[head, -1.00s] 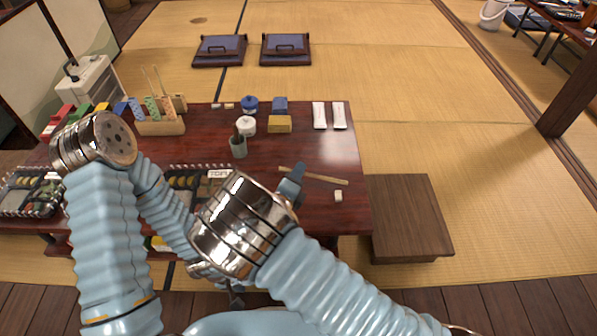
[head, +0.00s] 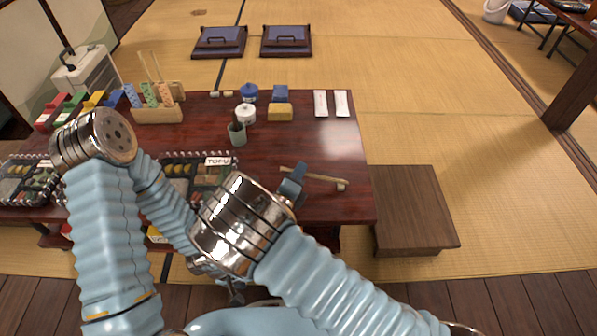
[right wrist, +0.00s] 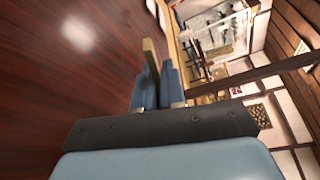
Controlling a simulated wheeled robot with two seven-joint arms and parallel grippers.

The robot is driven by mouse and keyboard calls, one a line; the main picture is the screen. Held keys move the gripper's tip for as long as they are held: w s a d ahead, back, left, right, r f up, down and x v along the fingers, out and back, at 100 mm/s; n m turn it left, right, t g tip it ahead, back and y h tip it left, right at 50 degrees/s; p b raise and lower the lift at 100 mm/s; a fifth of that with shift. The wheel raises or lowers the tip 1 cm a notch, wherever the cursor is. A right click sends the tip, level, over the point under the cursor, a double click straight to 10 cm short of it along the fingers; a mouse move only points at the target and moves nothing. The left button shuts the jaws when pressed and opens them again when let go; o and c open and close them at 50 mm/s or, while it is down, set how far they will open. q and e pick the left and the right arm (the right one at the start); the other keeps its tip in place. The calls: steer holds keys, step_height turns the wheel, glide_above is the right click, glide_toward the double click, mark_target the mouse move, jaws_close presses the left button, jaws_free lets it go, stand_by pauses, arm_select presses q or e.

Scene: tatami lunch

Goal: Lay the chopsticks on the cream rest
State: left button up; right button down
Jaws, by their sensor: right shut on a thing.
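The tan chopsticks (head: 322,178) extend left to right over the front right of the dark red table. My right gripper (head: 292,181) is shut on them near their left end. In the right wrist view the chopsticks (right wrist: 151,54) stick out between the blue fingers (right wrist: 158,88). The small cream rest (head: 341,186) is at the chopsticks' right end, which overlaps it in the head view. I cannot tell whether they touch. The rest does not show in the right wrist view. My left gripper (head: 234,291) is low in front of the table, partly hidden, its jaws unclear.
On the table (head: 300,143) stand a grey-green cup (head: 237,135), a white pot (head: 245,113), a yellow box (head: 280,112) and two white packets (head: 331,104). A tray labelled tofu (head: 200,177) is left of my right arm. A low wooden bench (head: 412,208) stands to the right.

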steer(key=c, duration=0.7)
jaws_free()
steer(key=shift+o, duration=0.2)
steer(key=shift+r, duration=0.1)
step_height(320, 180, up, 3)
steer(key=p, duration=0.3)
step_height(320, 180, up, 2)
steer(key=shift+p, duration=1.05)
steer(key=shift+r+p, duration=0.9)
steer(key=shift+r, duration=0.05)
